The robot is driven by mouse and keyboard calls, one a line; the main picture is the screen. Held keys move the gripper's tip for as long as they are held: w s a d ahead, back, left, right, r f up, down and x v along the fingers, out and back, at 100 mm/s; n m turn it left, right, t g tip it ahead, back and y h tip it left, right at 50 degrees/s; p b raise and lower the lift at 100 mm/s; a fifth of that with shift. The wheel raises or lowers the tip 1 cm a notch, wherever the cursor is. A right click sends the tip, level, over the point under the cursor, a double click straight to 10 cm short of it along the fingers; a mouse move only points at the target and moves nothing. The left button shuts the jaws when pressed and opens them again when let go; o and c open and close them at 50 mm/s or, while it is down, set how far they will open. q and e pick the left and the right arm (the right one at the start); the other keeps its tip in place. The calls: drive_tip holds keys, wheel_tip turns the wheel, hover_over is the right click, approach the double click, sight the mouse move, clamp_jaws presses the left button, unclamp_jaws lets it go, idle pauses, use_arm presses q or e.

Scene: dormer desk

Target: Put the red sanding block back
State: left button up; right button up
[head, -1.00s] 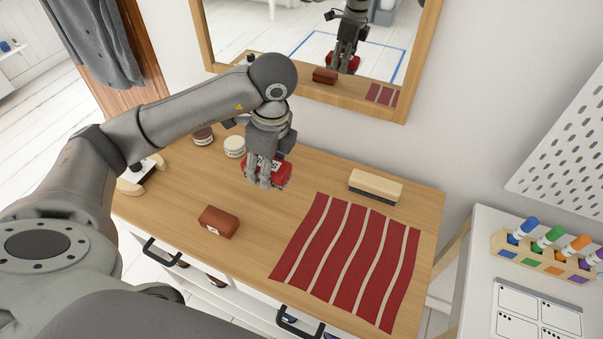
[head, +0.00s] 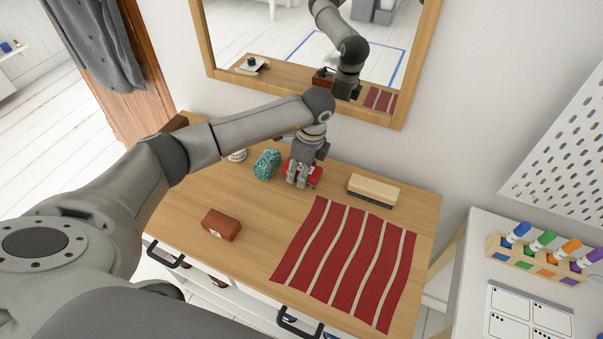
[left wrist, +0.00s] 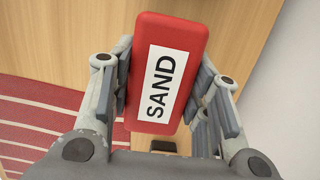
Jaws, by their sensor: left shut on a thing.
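The red sanding block (head: 314,174) is in my left gripper (head: 301,180), low over the back part of the wooden desk. In the left wrist view the red sanding block (left wrist: 165,70) shows its white label reading "SAND", and the fingers of my left gripper (left wrist: 166,85) are shut on its two long sides. In the head view the fingers hide part of the block, and I cannot tell whether it touches the desk. My right gripper is not in view.
A teal patterned object (head: 267,164) stands just left of the held block. A brush (head: 374,189) lies to its right. A red-brown block (head: 221,225) sits near the front. A red striped cloth (head: 345,262) covers the right front. A mirror (head: 398,110) rises behind.

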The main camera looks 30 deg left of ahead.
use_arm(q)
wheel_tip(320, 180, down, 2)
drive_tip(key=o, duration=1)
drive_tip(key=shift+f, duration=0.15)
drive_tip(key=shift+r, duration=0.4)
drive_tip(key=r, duration=0.3)
drive_tip(key=d+r+b, duration=0.1)
drive_tip(key=r, duration=0.7)
drive_tip(key=shift+d+r, duration=0.25)
drive_tip(key=shift+d, duration=0.15)
